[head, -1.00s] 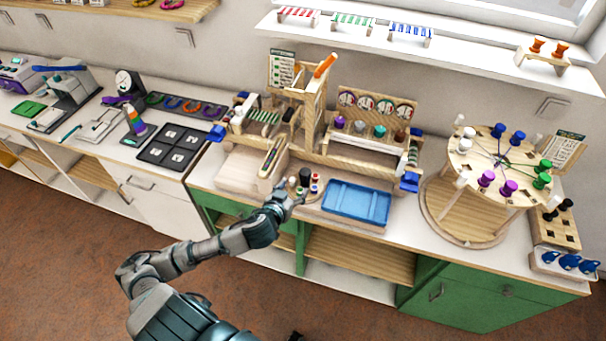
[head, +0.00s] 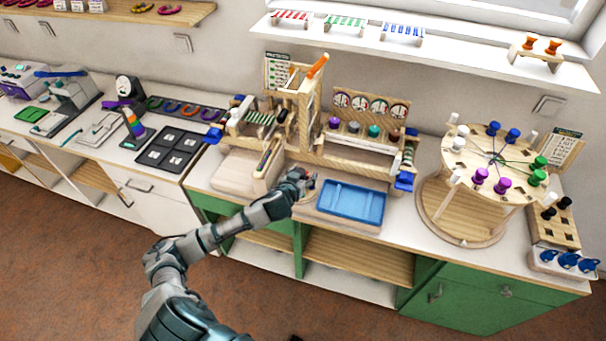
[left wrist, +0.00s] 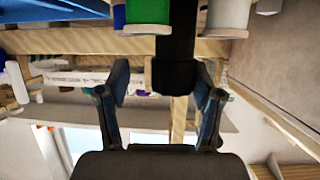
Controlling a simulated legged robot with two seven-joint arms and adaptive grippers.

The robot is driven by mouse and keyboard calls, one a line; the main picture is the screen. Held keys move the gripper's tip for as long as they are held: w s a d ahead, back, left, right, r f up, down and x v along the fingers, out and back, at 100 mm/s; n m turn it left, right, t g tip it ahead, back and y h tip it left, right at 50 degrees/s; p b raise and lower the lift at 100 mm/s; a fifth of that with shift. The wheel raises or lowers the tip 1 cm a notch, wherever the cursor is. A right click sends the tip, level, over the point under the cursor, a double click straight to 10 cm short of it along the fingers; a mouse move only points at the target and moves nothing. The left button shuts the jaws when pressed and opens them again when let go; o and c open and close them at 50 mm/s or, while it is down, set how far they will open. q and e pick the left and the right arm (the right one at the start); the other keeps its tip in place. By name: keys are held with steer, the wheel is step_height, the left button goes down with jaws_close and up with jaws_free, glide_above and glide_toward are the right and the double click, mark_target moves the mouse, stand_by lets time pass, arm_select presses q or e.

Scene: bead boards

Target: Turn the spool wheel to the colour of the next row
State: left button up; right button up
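The small spool wheel is mostly hidden behind my left gripper (head: 301,178) in the head view. The left wrist view shows a black central post (left wrist: 176,45), a green spool (left wrist: 149,12) and a white spool (left wrist: 228,15). My left gripper's fingers (left wrist: 160,95) stand apart on either side of the post. A gap shows between the post and the finger on the picture's left; contact on the other side is unclear. Which colour faces the front cannot be told. A wooden frame with a card (head: 277,72) stands behind.
A blue tray (head: 350,203) lies just right of my left gripper. A large round stand with coloured spools (head: 470,162) stands further right. A rack with round dials (head: 371,105) is behind the tray.

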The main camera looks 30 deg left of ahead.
arm_select(q)
steer(key=c, duration=0.4)
steer(key=shift+s+a, duration=0.1)
steer(key=shift+a, duration=0.15)
steer(key=c, duration=0.4)
steer(key=shift+a+f, duration=0.2)
steer(key=shift+a, duration=0.4)
steer(key=shift+c, duration=0.2)
steer(key=shift+a, duration=0.1)
steer(key=shift+d, duration=0.55)
steer(key=shift+a+f, duration=0.15)
steer(key=shift+a, duration=0.15)
arm_select(e)
steer(key=shift+s+a, duration=0.2)
steer(key=shift+a, duration=0.1)
